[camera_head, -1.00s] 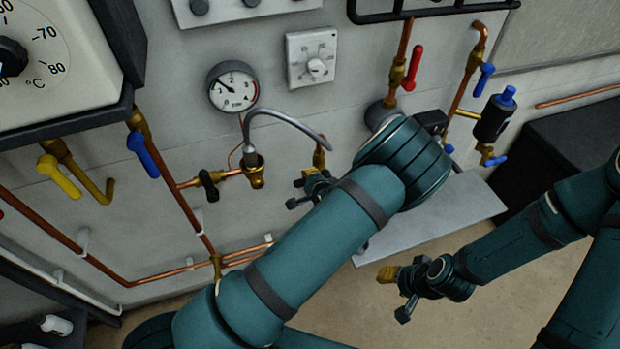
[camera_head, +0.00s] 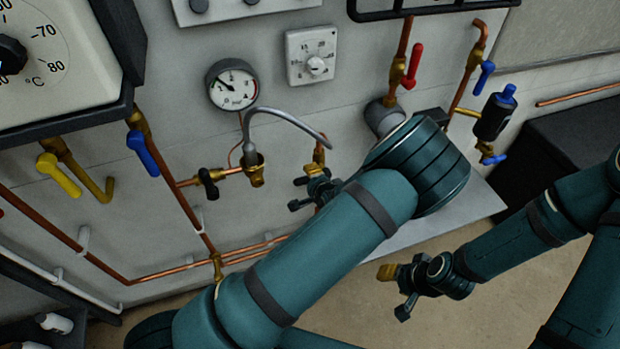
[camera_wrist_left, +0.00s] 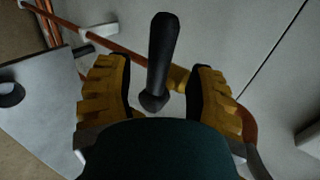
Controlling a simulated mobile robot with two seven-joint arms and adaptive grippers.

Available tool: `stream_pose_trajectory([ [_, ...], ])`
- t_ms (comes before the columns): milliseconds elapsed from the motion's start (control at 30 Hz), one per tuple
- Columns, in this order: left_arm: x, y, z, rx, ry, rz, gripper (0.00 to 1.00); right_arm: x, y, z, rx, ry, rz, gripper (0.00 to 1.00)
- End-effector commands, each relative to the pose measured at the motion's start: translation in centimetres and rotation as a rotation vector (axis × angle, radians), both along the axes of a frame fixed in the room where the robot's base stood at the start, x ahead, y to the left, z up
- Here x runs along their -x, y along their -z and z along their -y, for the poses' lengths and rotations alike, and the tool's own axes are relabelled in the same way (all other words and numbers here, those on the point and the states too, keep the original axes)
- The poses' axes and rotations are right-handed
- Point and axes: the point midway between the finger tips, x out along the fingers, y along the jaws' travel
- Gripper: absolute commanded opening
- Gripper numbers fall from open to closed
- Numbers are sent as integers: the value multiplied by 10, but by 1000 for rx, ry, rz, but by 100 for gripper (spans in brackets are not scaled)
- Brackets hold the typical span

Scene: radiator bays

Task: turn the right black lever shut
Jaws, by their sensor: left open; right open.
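The right black lever (camera_wrist_left: 162,55) shows in the left wrist view, between the two yellow-padded fingers of my left gripper (camera_wrist_left: 158,88), with a visible gap on each side. It sits on a brass fitting on a copper pipe. In the head view my left gripper (camera_head: 299,194) is open near the brass fitting (camera_head: 319,154) at the right end of the grey hose; I cannot make out the right lever there. The other black lever (camera_head: 208,183) hangs on the brass valve to the left. My right gripper (camera_head: 393,290) is open and empty, low over the floor.
A pressure gauge (camera_head: 232,85) and a white dial (camera_head: 312,57) are on the wall above. A grey hose (camera_head: 285,116) arches close by my left gripper. Blue (camera_head: 142,152), yellow (camera_head: 60,176) and red (camera_head: 413,64) levers stick out from other pipes.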

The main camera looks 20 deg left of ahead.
Motion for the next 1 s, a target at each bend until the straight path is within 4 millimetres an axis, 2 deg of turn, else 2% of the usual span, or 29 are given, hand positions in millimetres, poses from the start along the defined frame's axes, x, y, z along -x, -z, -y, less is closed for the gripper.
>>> stream_pose_trajectory([
  [200, 31, -27, 25, 0, 4, 0, 54, 0, 0, 0, 0, 0, 0, 47],
  [400, 51, -44, 39, 0, 2, 1, 54, 0, 0, 0, 0, 0, 0, 47],
  [600, 61, -50, 44, -1, -1, 0, 54, 0, 0, 0, 0, 0, 0, 47],
  [1000, 62, -51, 45, 0, 0, 0, 54, 0, 0, 0, 0, 0, 0, 47],
])
